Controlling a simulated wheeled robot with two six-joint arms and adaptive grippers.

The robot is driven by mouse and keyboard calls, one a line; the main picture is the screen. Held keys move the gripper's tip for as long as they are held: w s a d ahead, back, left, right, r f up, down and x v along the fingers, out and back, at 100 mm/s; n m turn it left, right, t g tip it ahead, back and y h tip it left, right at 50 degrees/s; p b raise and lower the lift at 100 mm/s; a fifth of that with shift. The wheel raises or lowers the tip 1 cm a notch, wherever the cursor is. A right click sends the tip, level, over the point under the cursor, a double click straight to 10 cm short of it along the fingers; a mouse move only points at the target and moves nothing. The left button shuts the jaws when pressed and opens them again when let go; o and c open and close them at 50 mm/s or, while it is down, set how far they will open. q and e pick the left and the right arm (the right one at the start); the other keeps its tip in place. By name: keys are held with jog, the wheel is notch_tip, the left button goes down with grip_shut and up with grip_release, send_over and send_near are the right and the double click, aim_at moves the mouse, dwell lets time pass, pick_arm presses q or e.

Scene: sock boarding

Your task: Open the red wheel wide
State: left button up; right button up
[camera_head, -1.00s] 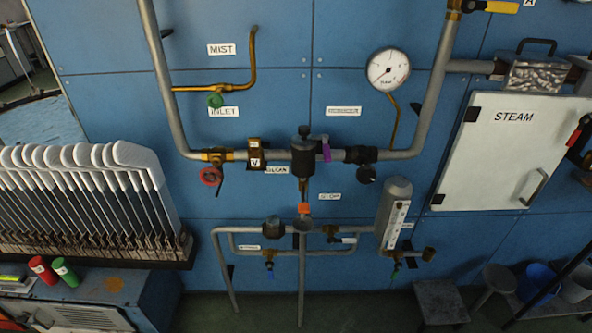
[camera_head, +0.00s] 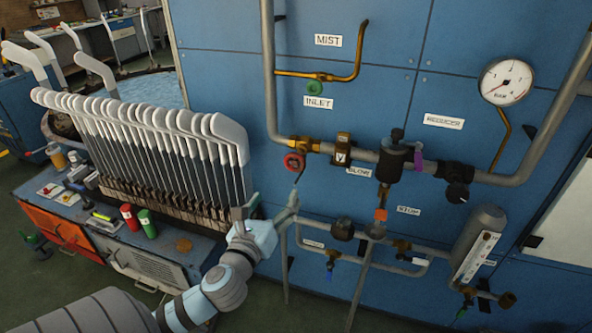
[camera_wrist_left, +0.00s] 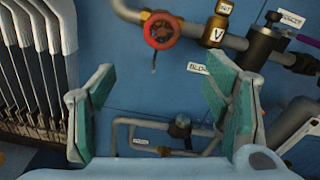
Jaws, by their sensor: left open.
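The red wheel (camera_head: 294,162) sits on a brass valve at the left end of the horizontal grey pipe, under the INLET label. It also shows in the left wrist view (camera_wrist_left: 161,30), above and ahead of the jaws, with its round rim and spokes clear. My left gripper (camera_head: 270,209) is below and to the left of the wheel, apart from it. In the left wrist view its two teal-padded fingers (camera_wrist_left: 160,105) stand wide apart with nothing between them. My right gripper is not in these views.
A rack of white-topped sock boards (camera_head: 150,130) stands close left of my left arm. A small green wheel (camera_head: 315,88) is above the red one. A brass valve block marked V (camera_head: 343,150) is right of it. Lower thin pipes (camera_head: 380,259) run below.

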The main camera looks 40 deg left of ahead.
aim_at(294, 166)
pick_arm(q)
jog(key=x, duration=0.9)
jog(key=b+x, duration=0.1)
jog(key=x, duration=0.4)
jog(key=shift+w+r, duration=0.15)
jog(key=shift+r, duration=0.2)
jog(key=c, duration=1.2)
jog(key=shift+o, duration=0.2)
